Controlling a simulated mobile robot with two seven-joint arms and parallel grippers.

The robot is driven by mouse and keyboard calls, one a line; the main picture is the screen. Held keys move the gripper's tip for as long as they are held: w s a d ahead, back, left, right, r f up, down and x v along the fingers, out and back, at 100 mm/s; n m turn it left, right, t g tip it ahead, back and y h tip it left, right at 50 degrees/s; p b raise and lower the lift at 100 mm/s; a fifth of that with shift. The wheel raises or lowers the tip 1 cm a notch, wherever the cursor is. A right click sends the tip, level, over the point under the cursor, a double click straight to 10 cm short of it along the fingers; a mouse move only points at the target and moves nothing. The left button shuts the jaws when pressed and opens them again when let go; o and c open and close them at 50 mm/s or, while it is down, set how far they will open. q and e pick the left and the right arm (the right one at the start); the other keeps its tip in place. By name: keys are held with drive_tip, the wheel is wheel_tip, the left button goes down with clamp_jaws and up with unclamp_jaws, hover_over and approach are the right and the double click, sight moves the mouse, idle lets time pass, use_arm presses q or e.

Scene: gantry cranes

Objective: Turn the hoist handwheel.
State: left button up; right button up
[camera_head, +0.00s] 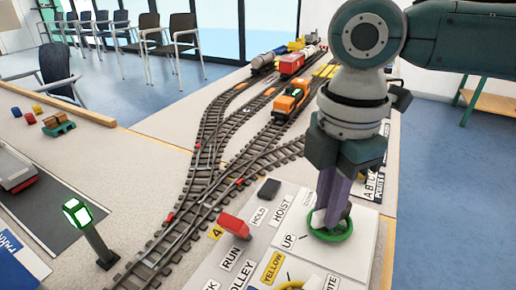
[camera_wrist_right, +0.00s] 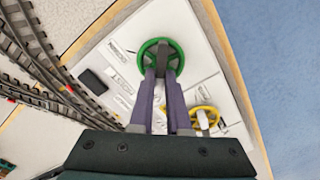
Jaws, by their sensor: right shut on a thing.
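The hoist handwheel (camera_head: 344,237) is a green ring on the white control panel (camera_head: 345,262), beside the labels HOIST and UP. It also shows in the right wrist view (camera_wrist_right: 147,48), with the fingertips over its near side. My right gripper (camera_head: 331,221) comes down from above and is shut on the green handwheel. In the right wrist view its two purple fingers (camera_wrist_right: 162,72) stand a little apart at the wheel's middle. The fingers hide part of the wheel and hub. My left gripper is not in view.
A yellow handwheel (camera_wrist_right: 206,113) sits close by on the same panel. A red lever (camera_head: 236,227) and a black block (camera_head: 269,189) stand on the panel's left. Model tracks (camera_head: 190,215) with an orange locomotive (camera_head: 291,98) run behind. A green-lit signal post (camera_head: 88,230) stands left.

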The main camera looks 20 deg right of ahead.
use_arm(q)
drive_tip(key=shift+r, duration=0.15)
use_arm(e)
drive_tip(key=shift+r, duration=0.1)
clamp_jaws()
use_arm(q)
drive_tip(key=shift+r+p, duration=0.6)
drive_tip(key=shift+p, duration=0.2)
use_arm(e)
drive_tip(key=shift+r+m, duration=0.1)
drive_tip(key=shift+m, duration=0.3)
drive_tip(key=m+p, duration=0.2)
drive_tip(key=p, duration=0.1)
drive_tip(key=m+p, duration=0.2)
drive_tip(key=p, duration=0.1)
drive_tip(key=shift+w+r+m, duration=0.1)
drive_tip(key=shift+w+m, duration=0.1)
drive_tip(key=shift+m, duration=0.1)
drive_tip(key=shift+w+m+p, duration=0.1)
drive_tip(key=shift+m+p, duration=0.85)
drive_tip(key=shift+m, duration=0.15)
use_arm(q)
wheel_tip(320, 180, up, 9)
drive_tip(key=p, duration=0.1)
use_arm(e)
drive_tip(key=shift+w+d+f+m, duration=0.1)
drive_tip(key=shift+f+m, duration=0.1)
drive_tip(key=shift+m, duration=0.8)
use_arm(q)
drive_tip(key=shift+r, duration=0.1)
